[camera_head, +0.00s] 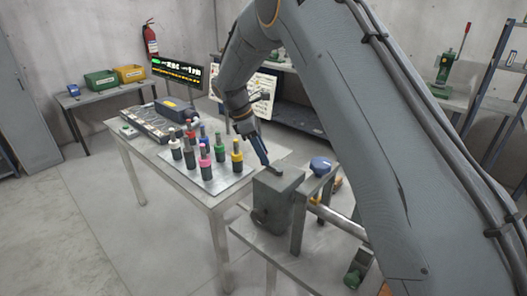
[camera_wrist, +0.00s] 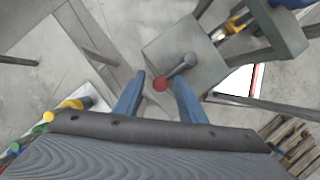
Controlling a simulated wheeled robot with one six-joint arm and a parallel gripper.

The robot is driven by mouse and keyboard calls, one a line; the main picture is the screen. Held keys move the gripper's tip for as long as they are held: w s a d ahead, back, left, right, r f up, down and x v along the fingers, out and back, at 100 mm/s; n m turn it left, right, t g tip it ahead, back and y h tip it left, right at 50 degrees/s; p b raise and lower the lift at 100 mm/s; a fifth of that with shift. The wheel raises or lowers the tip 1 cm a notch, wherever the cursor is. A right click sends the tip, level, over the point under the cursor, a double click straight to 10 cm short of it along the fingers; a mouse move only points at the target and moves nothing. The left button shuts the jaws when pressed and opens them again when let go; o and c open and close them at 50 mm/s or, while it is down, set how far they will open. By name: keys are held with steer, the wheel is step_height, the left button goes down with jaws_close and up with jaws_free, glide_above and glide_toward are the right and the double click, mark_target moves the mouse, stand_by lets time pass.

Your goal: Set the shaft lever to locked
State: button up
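The shaft lever (camera_wrist: 178,69) is a short grey arm with a red knob (camera_wrist: 160,83) on its end. It lies on the top face of a grey box-shaped housing (camera_wrist: 160,45), and its round pivot end sits toward the upper right of the knob. In the head view the housing (camera_head: 277,205) stands on a metal bench, and the red knob cannot be made out there. My gripper (camera_wrist: 160,88) is open. Its two blue fingers are spread on either side of the knob, with gaps visible. It also shows in the head view (camera_head: 265,162), just above the housing. I see no lock marking.
A blue cap (camera_head: 321,164) on an upright bracket stands close right of the housing, near a horizontal metal shaft (camera_head: 335,217). A table at left holds a plate with several coloured-top holders (camera_head: 205,160). Open floor (camera_head: 80,230) lies at front left.

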steer(key=shift+d+f, duration=0.2)
steer(key=shift+f, duration=0.15)
jaws_close()
